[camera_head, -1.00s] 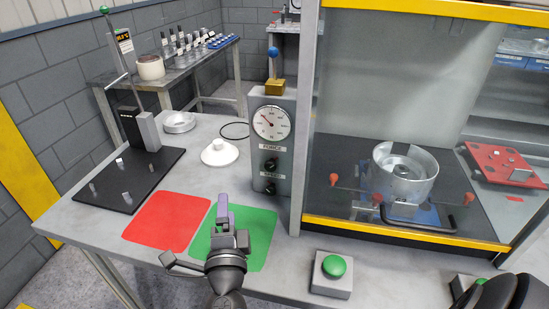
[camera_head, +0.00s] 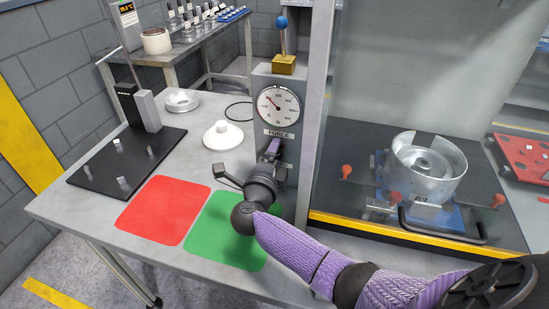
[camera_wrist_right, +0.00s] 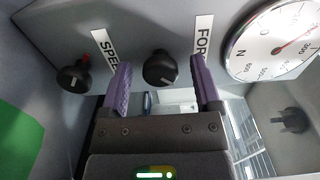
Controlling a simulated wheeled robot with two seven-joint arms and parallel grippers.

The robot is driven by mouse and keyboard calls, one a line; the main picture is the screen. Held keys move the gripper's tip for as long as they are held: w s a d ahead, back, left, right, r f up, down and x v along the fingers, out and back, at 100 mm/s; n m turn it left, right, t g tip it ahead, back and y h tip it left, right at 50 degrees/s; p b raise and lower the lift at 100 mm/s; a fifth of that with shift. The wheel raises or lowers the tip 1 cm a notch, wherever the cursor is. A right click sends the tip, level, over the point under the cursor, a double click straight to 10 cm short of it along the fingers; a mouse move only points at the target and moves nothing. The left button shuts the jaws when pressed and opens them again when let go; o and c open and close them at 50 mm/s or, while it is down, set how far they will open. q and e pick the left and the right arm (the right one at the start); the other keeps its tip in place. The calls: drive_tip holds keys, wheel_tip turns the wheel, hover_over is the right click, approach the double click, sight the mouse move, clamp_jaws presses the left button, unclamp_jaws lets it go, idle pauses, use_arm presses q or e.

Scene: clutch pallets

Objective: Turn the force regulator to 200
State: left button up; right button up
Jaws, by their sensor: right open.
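The grey regulator box (camera_head: 264,120) stands at the table's rear, beside the enclosure. Its round force gauge (camera_head: 279,105) has a red needle pointing up and left in the head view; the numbers are too small to read surely there. In the right wrist view, the gauge (camera_wrist_right: 275,42) is at upper right. My right gripper (camera_head: 272,150) is open in front of the box. In the wrist view, the black force knob (camera_wrist_right: 160,68) shows between its fingers (camera_wrist_right: 162,78), with gaps on both sides. The black speed knob (camera_wrist_right: 72,78) lies outside the left finger. My left gripper is not in view.
A red mat (camera_head: 163,211) and a green mat (camera_head: 218,237) lie on the table under and left of my arm. A white round part (camera_head: 222,136) stands left of the box. The enclosure's yellow edge (camera_head: 400,242) and a metal housing (camera_head: 427,168) are at right.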

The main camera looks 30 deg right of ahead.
clamp_jaws()
drive_tip(key=n+p, duration=0.8)
drive_tip(key=n, duration=0.9)
drive_tip(key=shift+n+p, duration=0.3)
drive_tip(key=shift+p, duration=0.05)
drive_tip(key=shift+n, duration=0.3)
idle(0.6)
